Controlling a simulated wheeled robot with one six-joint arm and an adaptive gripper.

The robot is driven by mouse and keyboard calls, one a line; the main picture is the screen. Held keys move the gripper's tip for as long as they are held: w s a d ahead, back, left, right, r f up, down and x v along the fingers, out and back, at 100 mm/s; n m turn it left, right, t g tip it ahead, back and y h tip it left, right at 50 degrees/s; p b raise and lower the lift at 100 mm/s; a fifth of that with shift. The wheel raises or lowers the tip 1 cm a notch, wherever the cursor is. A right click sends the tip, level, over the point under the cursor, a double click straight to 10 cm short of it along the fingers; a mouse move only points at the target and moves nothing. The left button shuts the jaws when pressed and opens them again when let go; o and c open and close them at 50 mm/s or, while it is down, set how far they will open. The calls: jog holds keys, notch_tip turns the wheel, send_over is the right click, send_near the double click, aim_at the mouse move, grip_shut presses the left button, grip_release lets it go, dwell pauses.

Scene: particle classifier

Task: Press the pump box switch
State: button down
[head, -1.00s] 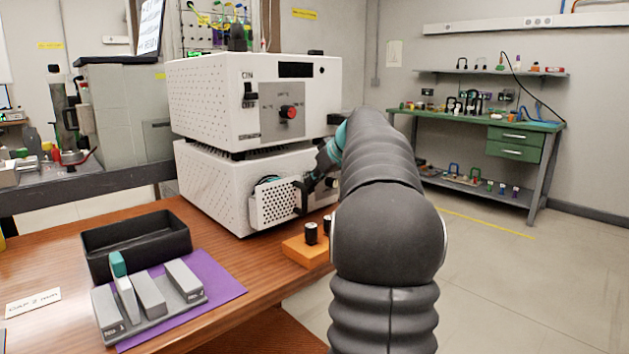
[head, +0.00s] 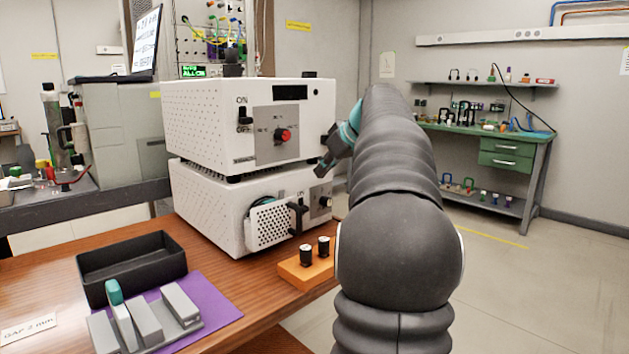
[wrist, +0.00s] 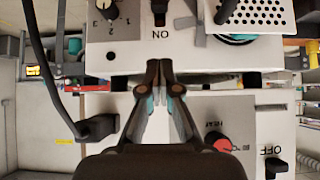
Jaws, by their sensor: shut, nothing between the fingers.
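The lower white box (head: 210,205), which I take for the pump box, stands on the wooden table. Its front has a pale knob (head: 325,202) and an ON label. In the wrist view, which is upside down, its black switch (wrist: 159,8) shows above the label. My gripper (wrist: 163,75) is shut and empty, its tips near the seam between the two boxes and apart from the switch. In the head view my gripper (head: 323,167) is beside the boxes' right front. Whether it touches a box I cannot tell.
The upper white box (head: 200,115) carries a red knob (head: 283,135) and an ON/OFF switch (head: 243,115). A perforated plate (head: 268,225) with a black handle (head: 296,217) juts from the lower box. An orange block (head: 303,273) with black pegs stands in front.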

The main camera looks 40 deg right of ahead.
jog(key=shift+v, duration=1.25)
jog(key=s+a+f+g, duration=0.1)
jog(key=s+a+f, duration=0.15)
jog(key=a, duration=0.55)
jog(key=s+a+f+m+g, duration=0.1)
jog(key=s+a+f, duration=0.15)
jog(key=a, duration=0.55)
jog(key=s+a+f, duration=0.2)
jog(key=a+f, duration=0.1)
jog(key=a, duration=0.6)
jog(key=s+a+f, duration=0.5)
jog(key=s+f, duration=0.3)
jog(key=s+a+f+g, duration=0.1)
jog(key=s+a+f, duration=0.5)
jog(key=s+f, duration=0.2)
jog(key=shift+s+a+f+h, duration=0.3)
jog(key=shift+f+h, duration=0.1)
jog(key=shift+f, duration=0.25)
